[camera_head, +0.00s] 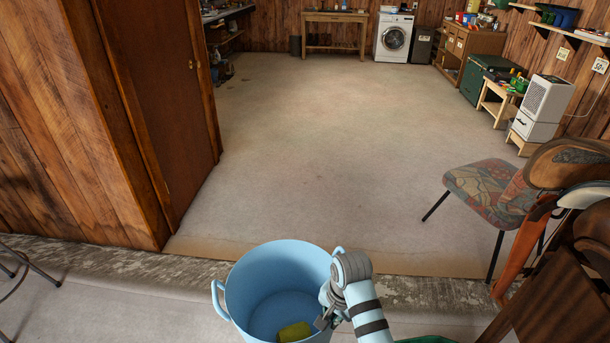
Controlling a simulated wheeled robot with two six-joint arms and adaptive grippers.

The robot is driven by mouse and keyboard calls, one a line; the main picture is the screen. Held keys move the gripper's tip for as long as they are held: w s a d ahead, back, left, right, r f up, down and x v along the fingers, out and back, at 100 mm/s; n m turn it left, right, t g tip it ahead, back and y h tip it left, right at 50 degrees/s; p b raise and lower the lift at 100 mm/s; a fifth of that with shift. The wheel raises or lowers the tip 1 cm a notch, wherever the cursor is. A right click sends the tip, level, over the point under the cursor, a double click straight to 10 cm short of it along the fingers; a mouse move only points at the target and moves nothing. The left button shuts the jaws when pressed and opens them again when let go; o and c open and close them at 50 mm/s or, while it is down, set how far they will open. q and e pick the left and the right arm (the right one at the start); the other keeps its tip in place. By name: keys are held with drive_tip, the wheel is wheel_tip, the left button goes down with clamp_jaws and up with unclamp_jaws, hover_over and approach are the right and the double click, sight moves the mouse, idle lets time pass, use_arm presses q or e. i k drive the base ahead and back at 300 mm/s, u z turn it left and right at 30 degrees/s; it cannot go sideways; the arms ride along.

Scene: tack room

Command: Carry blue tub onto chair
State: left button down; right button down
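The blue tub (251,268) is at the bottom middle of the head view, its open top facing me. A loop handle (217,300) shows on its left side. A yellow-green item (294,331) lies inside on the bottom. My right gripper (322,322) is at the tub's right side, overlapping its rim and inner wall; my wrist hides that side, and I cannot tell whether the fingers hold the tub. A chair with a patterned seat (487,192) and dark legs stands at the right, apart from the tub. My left gripper is not in view.
A brown door (165,90) and wood wall stand left. A worn threshold strip (150,283) crosses the floor. The middle floor is clear back to the washing machine (394,37).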

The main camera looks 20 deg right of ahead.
sight(502, 184)
drive_tip(key=z, duration=0.4)
drive_tip(key=i, duration=2.15)
drive_tip(key=z, duration=0.9)
drive_tip(key=i, duration=2)
drive_tip(key=z, duration=1.05)
drive_tip(key=i, duration=1.3)
drive_tip(key=z, duration=0.5)
